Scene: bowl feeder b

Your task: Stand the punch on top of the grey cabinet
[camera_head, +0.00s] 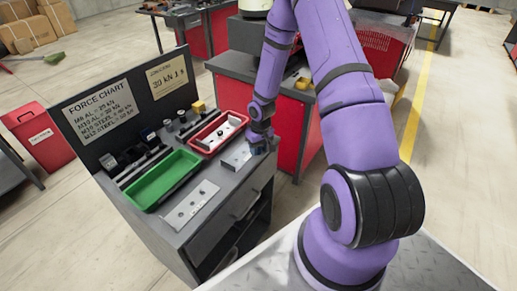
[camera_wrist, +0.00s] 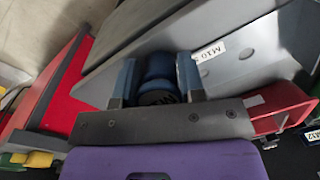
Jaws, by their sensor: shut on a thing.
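My gripper (camera_wrist: 157,85) is shut on a dark blue, rounded piece with a black ribbed end, which I take to be the punch (camera_wrist: 158,72). The punch sits between the two blue fingers, and its far end is hidden. In the head view my gripper (camera_head: 258,146) is at the right edge of the dark grey cabinet (camera_head: 205,222), beside a light metal plate and the red tray. The arm and fingers hide the punch there. I cannot tell whether the punch touches the cabinet top.
The cabinet top holds a green tray (camera_head: 160,182), a red tray (camera_head: 220,131), metal plates (camera_head: 191,204) and small tools. A force chart board (camera_head: 120,100) stands along its back. A red bench (camera_head: 291,112) with a grey top is behind to the right. A red bin (camera_head: 40,138) stands left.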

